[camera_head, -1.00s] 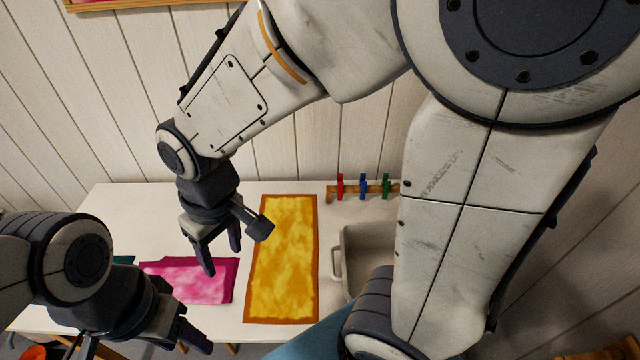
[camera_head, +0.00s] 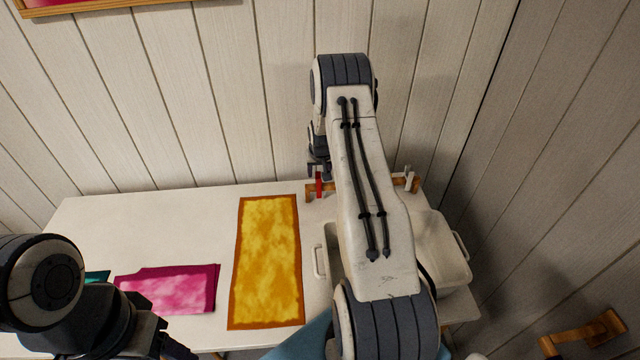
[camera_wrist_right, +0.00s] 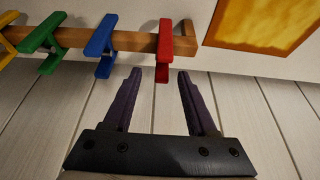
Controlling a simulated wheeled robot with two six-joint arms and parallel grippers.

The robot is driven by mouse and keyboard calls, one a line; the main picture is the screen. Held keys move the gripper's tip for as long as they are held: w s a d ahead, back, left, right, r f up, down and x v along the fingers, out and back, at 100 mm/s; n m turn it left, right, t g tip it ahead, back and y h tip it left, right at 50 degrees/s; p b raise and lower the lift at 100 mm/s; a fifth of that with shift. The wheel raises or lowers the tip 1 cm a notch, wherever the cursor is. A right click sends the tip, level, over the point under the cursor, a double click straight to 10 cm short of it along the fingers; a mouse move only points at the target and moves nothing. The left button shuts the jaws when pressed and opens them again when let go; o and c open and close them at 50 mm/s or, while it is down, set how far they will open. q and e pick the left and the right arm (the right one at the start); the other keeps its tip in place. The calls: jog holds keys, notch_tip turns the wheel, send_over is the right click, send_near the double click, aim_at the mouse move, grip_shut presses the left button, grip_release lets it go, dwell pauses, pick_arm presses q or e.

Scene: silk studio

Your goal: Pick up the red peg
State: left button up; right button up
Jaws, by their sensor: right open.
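The red peg (camera_wrist_right: 164,50) is clipped on a wooden rail (camera_wrist_right: 130,40) in the right wrist view, near the rail's end. My right gripper (camera_wrist_right: 160,76) is open, with its two fingertips on either side of the peg's lower part; I cannot tell whether they touch it. In the head view the red peg (camera_head: 319,184) stands at the left end of the rail, just below my right gripper (camera_head: 318,170). My left gripper (camera_head: 175,350) is at the lower left, partly cut off, and its jaws are unclear.
Blue (camera_wrist_right: 102,44), green (camera_wrist_right: 45,42) and yellow (camera_wrist_right: 10,38) pegs sit along the same rail. A yellow cloth with an orange border (camera_head: 268,262) and a pink cloth (camera_head: 170,288) lie on the white table (camera_head: 150,225). A pale bin (camera_head: 445,250) is partly behind my right arm.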

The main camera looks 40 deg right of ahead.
aim_at(318, 176)
jog(key=shift+x, duration=0.8)
jog(key=shift+w+f+p, duration=0.2)
jog(key=shift+f+p, duration=0.3)
jog(key=p+x, duration=0.1)
jog(key=x, duration=0.2)
jog(key=shift+s+f, duration=0.1)
jog(key=shift+f, duration=0.1)
jog(key=shift+d+f, duration=0.1)
jog(key=shift+f, duration=0.35)
grip_shut()
